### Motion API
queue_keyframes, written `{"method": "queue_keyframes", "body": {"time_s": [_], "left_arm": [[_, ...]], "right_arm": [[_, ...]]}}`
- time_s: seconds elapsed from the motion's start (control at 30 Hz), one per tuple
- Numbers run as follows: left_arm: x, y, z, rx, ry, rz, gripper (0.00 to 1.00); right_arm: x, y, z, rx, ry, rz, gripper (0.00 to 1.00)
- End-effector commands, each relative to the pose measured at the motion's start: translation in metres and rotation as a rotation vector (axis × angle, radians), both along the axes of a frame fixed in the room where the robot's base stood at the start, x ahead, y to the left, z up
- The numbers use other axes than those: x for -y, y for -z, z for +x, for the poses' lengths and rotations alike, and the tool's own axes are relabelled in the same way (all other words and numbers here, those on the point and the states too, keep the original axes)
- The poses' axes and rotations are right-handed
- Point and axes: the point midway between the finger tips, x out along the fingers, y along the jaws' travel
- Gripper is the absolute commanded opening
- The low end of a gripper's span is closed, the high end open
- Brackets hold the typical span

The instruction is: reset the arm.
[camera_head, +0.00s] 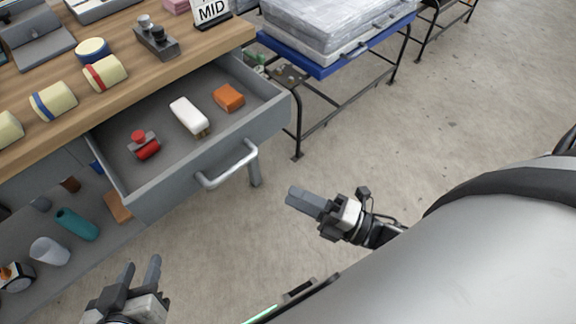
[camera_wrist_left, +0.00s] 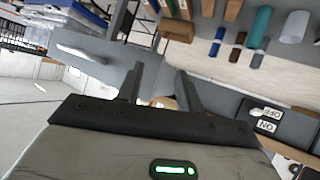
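My left gripper (camera_head: 142,275) is at the lower left in the head view, in front of the bench and below the drawer. Its two fingers stand apart with nothing between them; they also show in the left wrist view (camera_wrist_left: 160,88). My right gripper (camera_head: 296,199) is right of the drawer handle over bare floor. Its fingers look close together, but the angle hides whether there is a gap. It touches nothing that I can see.
An open grey drawer (camera_head: 168,203) with a bar handle (camera_head: 228,170) juts from the wooden bench. It holds a red part (camera_head: 146,148), a white block (camera_head: 188,116) and an orange block (camera_head: 229,97). A blue-topped cart (camera_head: 325,68) stands behind. Floor at right is clear.

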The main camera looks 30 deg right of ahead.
Motion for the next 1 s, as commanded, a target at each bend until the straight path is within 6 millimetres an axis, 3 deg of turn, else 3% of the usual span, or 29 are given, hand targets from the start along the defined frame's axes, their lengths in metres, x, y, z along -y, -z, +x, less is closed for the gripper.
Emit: {"method": "queue_keyframes", "body": {"time_s": [0.77,0.87,1.0], "left_arm": [[0.000,0.000,-0.001,0.001,0.004,0.002,0.36],[0.000,-0.005,-0.001,0.001,0.004,0.003,0.36],[-0.001,-0.016,-0.002,-0.006,0.005,0.011,0.36]], "right_arm": [[0.006,0.001,-0.002,-0.009,-0.005,0.009,0.36],[0.003,-0.005,0.005,-0.087,0.032,0.072,0.36],[-0.002,-0.020,0.023,-0.372,0.165,0.329,0.36]]}}
